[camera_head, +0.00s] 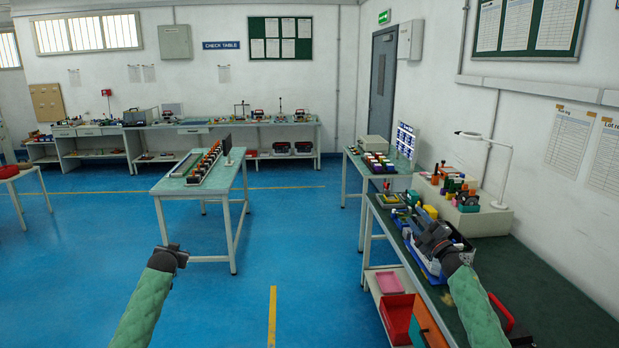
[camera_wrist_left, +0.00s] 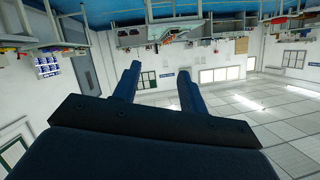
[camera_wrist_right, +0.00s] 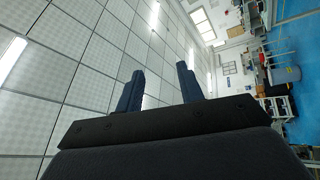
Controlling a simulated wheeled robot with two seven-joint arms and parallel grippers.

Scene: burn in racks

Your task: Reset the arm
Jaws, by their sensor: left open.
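My left arm comes in from the lower left of the head view, and its gripper (camera_head: 174,252) is over the open blue floor, touching nothing. In the left wrist view its two fingers (camera_wrist_left: 158,72) stand apart with nothing between them. My right arm comes in from the lower right, and its gripper (camera_head: 428,232) shows over the dark green bench. In the right wrist view its fingers (camera_wrist_right: 160,72) stand apart and empty, with ceiling panels behind them. Both wrist cameras show the room tilted or upside down.
The green-topped bench (camera_head: 545,282) at the right bears a blue bin, colourful parts and a white lamp (camera_head: 497,160). Red and orange bins sit below it. A table (camera_head: 235,170) with a rack row stands mid-room. A long bench lines the back wall. The blue floor between is clear.

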